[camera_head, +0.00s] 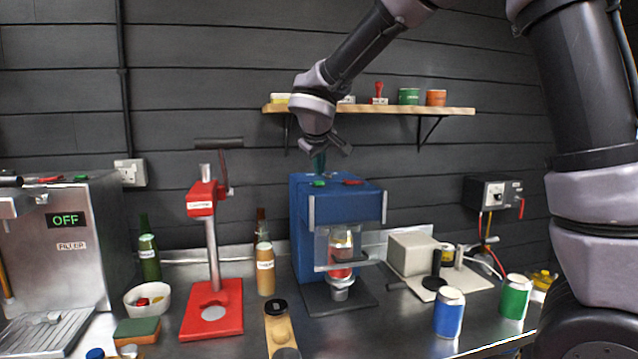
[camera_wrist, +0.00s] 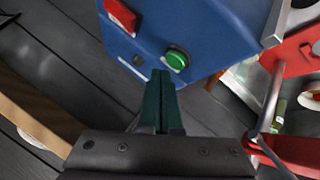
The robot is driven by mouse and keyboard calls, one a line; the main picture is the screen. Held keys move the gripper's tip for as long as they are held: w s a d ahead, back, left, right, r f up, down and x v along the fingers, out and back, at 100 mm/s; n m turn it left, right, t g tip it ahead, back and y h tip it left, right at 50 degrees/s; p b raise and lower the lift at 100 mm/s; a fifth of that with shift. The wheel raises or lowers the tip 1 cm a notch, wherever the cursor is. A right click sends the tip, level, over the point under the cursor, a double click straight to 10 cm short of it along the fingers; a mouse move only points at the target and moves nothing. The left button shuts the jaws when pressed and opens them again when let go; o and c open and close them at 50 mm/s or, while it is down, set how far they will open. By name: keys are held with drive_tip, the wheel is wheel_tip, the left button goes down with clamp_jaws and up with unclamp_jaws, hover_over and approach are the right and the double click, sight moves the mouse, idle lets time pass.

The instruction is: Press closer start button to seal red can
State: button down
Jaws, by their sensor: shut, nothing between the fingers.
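The blue can closer (camera_head: 304,225) stands on the counter against the back wall. A red can (camera_head: 341,250) sits inside it behind a clear guard. On the closer's top are a green button (camera_head: 318,183) and a red button (camera_head: 353,182). In the wrist view the green button (camera_wrist: 177,59) is large, with the red one (camera_wrist: 121,15) up and left of it. My gripper (camera_head: 319,162) is above the closer's top near the green button. Its dark green fingers (camera_wrist: 161,82) are together and empty, their tips just left of and below the green button, apparently short of it.
A red bottle capper (camera_head: 211,250) stands left of the closer, with bottles between and behind. A wooden shelf (camera_head: 385,109) with small tubs is on the wall behind my gripper. Blue (camera_head: 449,312) and green (camera_head: 515,297) cans stand at front right.

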sight(320, 182)
idle(0.6)
drive_tip(key=shift+f, duration=0.4)
drive_tip(key=shift+f, duration=0.4)
idle(0.4)
idle(0.4)
drive_tip(key=shift+r, duration=0.85)
drive_tip(key=shift+r, duration=2.5)
